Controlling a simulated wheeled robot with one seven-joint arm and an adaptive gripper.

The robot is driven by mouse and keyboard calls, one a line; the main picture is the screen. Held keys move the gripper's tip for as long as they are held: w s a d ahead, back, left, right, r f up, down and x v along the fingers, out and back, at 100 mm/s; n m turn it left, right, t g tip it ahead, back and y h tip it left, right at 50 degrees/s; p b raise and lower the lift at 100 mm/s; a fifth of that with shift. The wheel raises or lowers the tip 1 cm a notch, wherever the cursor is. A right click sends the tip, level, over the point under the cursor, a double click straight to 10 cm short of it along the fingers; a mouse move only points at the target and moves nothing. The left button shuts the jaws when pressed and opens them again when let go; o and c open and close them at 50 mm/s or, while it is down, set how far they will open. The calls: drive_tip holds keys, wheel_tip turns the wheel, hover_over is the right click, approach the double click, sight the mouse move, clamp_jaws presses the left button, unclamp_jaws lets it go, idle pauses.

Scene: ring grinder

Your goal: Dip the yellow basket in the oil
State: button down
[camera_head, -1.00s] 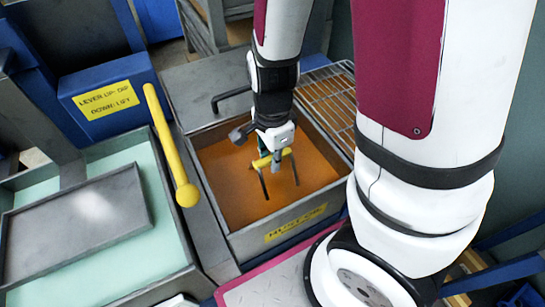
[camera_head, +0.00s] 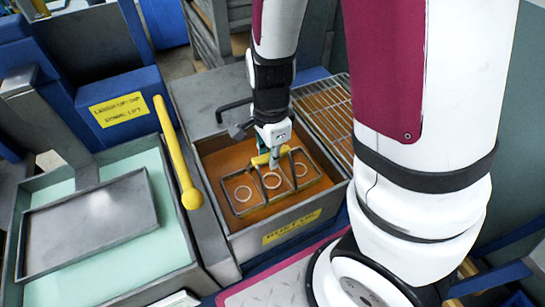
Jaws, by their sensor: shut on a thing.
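The yellow basket is a dark wire frame with a yellow handle (camera_head: 259,160). In the head view it hangs in the orange-brown oil tank (camera_head: 277,238), its frame and several pale rings (camera_head: 272,181) showing at or just above the oil (camera_head: 215,160). I cannot tell whether its lower part still touches the oil. My gripper (camera_head: 272,157) points down over the tank and is shut on the yellow handle. Its fingers are partly hidden behind its own body.
A yellow lever (camera_head: 177,160) with a ball end stands just left of the oil tank. Further left is a tank of pale green liquid (camera_head: 120,258) with a grey tray (camera_head: 90,222). A wire rack (camera_head: 326,103) lies behind right, and a black tank handle (camera_head: 230,108) behind left.

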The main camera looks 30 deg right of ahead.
wheel_tip(320, 180, up, 13)
drive_tip(key=p, duration=1)
idle(1.3)
drive_tip(key=shift+f, duration=0.1)
idle(1.7)
